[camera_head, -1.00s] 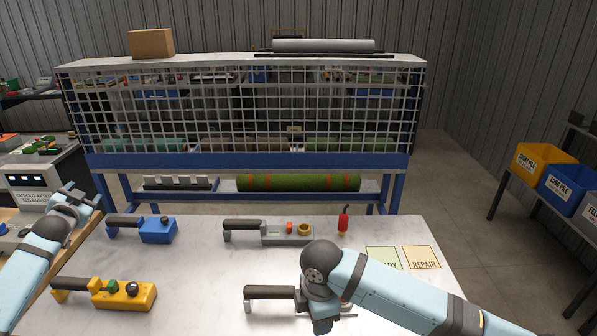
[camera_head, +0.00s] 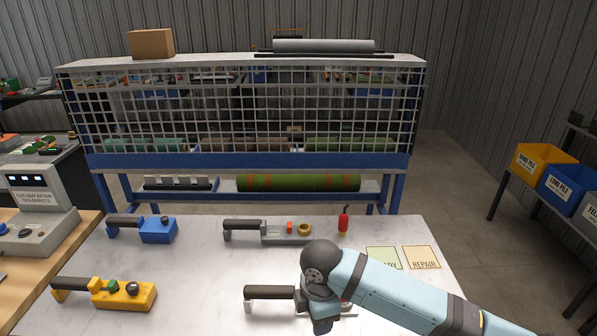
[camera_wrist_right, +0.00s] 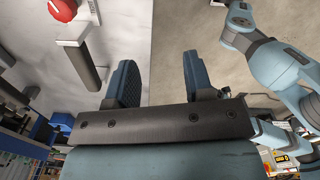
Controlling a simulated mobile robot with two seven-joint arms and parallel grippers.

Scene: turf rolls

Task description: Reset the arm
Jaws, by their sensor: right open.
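My right arm (camera_head: 385,288) reaches in from the lower right in the head view, over the near right part of the white-topped table (camera_head: 200,265). Its gripper is mostly hidden below the wrist there. In the right wrist view my right gripper (camera_wrist_right: 158,78) has its two dark fingers wide apart, with nothing between them. A tool with a dark handle (camera_head: 268,292) lies beside and partly behind the right wrist. My left gripper is not in the head view. A light blue arm link of mine (camera_wrist_right: 285,68) shows at the right of the wrist view.
A blue tool (camera_head: 157,230), a yellow tool (camera_head: 130,294) and a grey tool (camera_head: 285,232) lie on the table. A small red bottle-like item (camera_head: 343,221) and a REPAIR card (camera_head: 422,257) are there too. A mesh-fronted rack (camera_head: 248,162) stands behind. Bins stand at right.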

